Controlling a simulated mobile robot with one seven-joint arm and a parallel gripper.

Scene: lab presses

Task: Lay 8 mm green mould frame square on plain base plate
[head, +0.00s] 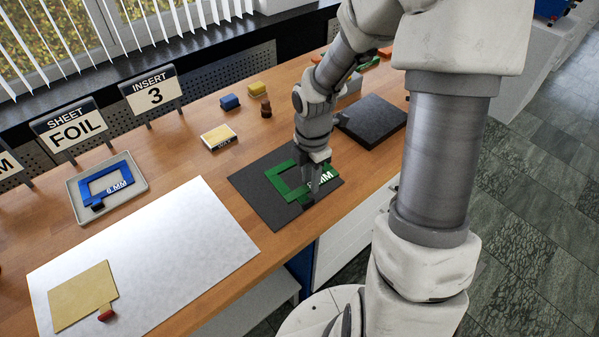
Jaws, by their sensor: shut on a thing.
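The green mould frame (282,179) with white "MM" lettering is over the dark plain base plate (259,202).
A blue 6 MM frame lies in a grey tray (142,184) at left. A white sheet (190,235) bears a tan plate (80,295) with a red tab. A thick dark slab (375,120) lies behind right. Small blocks (229,102) stand at the back.

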